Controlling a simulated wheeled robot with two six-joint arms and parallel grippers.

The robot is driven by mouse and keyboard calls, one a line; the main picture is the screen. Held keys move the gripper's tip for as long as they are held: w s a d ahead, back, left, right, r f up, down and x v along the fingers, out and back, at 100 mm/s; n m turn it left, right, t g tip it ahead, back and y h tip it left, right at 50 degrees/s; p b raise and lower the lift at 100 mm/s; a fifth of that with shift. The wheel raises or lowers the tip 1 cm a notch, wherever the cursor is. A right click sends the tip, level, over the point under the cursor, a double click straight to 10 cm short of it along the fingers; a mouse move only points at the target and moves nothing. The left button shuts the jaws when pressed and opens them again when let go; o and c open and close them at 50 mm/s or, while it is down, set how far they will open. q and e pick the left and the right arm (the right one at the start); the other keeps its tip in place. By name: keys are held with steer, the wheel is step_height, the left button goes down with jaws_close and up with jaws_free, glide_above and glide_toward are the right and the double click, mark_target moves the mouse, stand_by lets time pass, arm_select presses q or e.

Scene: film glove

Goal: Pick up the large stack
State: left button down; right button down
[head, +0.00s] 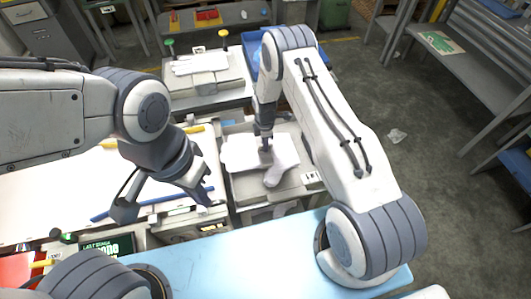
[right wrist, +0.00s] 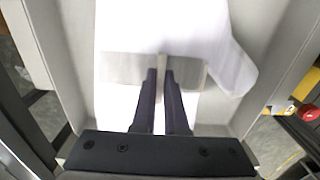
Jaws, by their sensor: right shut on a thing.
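A white, glove-shaped stack (head: 240,153) lies in a grey tray (head: 237,197) at the middle of the head view. In the right wrist view the stack (right wrist: 125,30) has a grey band (right wrist: 120,68) across it. My right gripper (head: 265,150) reaches down onto the stack. Its fingers (right wrist: 160,72) are close together, shut on the stack at the band. I cannot tell whether the stack is lifted off the tray floor. My left gripper (head: 166,206) is open and empty, left of the tray over the white worktop's right end.
Another white glove-shaped pile (head: 200,62) lies on a tray at the back. A white worktop (head: 60,195) with a blue rod (head: 150,203) fills the left. A pale blue surface (head: 260,252) is in front. Grey benches stand right, with open floor (head: 410,170) between.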

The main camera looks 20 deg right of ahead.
steer(key=shift+r, duration=0.2)
stand_by(0.7)
steer(key=shift+w+r, duration=0.1)
steer(key=shift+r, duration=0.2)
steer(key=r, duration=0.1)
steer(key=r+b, duration=0.1)
steer(key=r, duration=0.1)
steer(key=shift+s+d+r, duration=0.15)
steer(key=shift+s+r, duration=0.05)
steer(key=s+d+r+b, duration=0.3)
steer(key=s+d+r, duration=0.3)
steer(key=s+d, duration=0.15)
steer(key=h+b, duration=0.2)
steer(key=b, duration=1.2)
glide_above(274, 148)
step_height(274, 148, down, 3)
steer(key=f, duration=0.9)
steer(key=shift+a+f, duration=0.3)
steer(key=shift+f, duration=0.05)
